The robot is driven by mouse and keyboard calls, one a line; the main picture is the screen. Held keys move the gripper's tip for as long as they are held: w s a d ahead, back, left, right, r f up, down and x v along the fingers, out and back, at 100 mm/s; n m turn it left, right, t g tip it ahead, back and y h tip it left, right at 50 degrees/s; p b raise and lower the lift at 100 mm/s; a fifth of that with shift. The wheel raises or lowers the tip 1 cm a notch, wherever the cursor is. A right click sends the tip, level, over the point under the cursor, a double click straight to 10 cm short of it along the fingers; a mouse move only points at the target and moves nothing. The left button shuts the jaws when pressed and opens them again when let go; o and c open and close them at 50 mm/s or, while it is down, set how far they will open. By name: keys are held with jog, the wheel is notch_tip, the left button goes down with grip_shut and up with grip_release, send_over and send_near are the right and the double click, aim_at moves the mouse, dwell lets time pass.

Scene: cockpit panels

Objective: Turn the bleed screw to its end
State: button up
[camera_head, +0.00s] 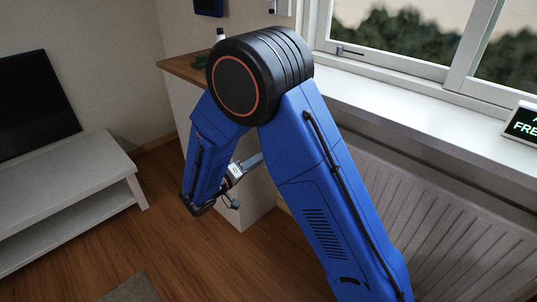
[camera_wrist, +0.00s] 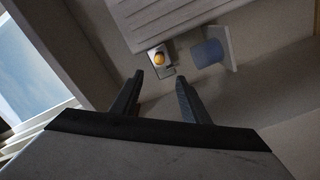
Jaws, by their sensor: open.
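In the wrist view a small round orange-yellow knob (camera_wrist: 159,58), which looks like the bleed screw, sits on a small pale plate beside the ribbed radiator (camera_wrist: 165,20). My gripper (camera_wrist: 160,78) is open and empty, its two dark fingers pointing toward the knob, one on each side of it in the picture. The knob appears ahead of the fingertips and apart from them; the exact gap cannot be told. In the head view my arm hides the bleed screw, and only a small part of my wrist shows behind the arm.
A blue-grey cylinder (camera_wrist: 208,53) stands close right of the knob, by a pale panel. In the head view the radiator (camera_head: 465,225) runs under the window sill (camera_head: 410,105). A display (camera_head: 522,123) is on the sill. A low white bench (camera_head: 75,190) stands left; open wooden floor lies between.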

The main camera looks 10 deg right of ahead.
jog(key=shift+v, duration=1.1)
jog(key=w+d+n, duration=1)
jog(key=d+n, duration=0.4)
jog(key=n, duration=0.6)
jog(key=shift+w+d+r+n, duration=0.2)
jog(key=shift+w+d+n, duration=0.1)
jog(key=shift+w, duration=0.1)
